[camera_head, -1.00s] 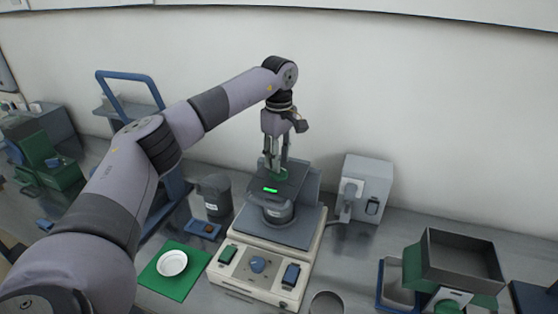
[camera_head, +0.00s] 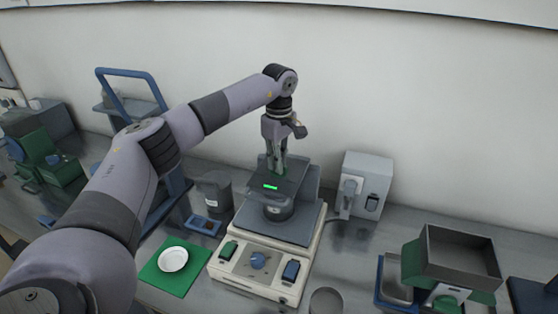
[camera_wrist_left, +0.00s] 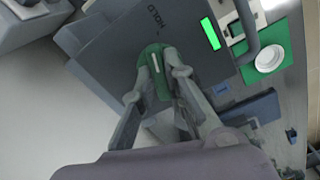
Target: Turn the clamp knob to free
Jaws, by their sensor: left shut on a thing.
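The green clamp knob (camera_wrist_left: 154,68) sits on the dark top plate (camera_wrist_left: 125,45) of the machine, with a pale line on it. In the left wrist view, the word HOLD is on the plate beyond the knob. My left gripper (camera_wrist_left: 157,74) points down with its two fingers on either side of the knob, shut on it. In the head view the left gripper (camera_head: 278,169) stands over the plate, and its fingers mostly hide the knob. A green light strip (camera_head: 270,187) glows on the plate's front. My right gripper is not in view.
The machine's cream base (camera_head: 262,287) has a blue dial and rocker switches. A white dish (camera_head: 173,259) on a green mat (camera_head: 150,272) lies left of it. A grey socket box (camera_head: 367,180) stands behind right. A dark open tray (camera_head: 460,250) stands farther right.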

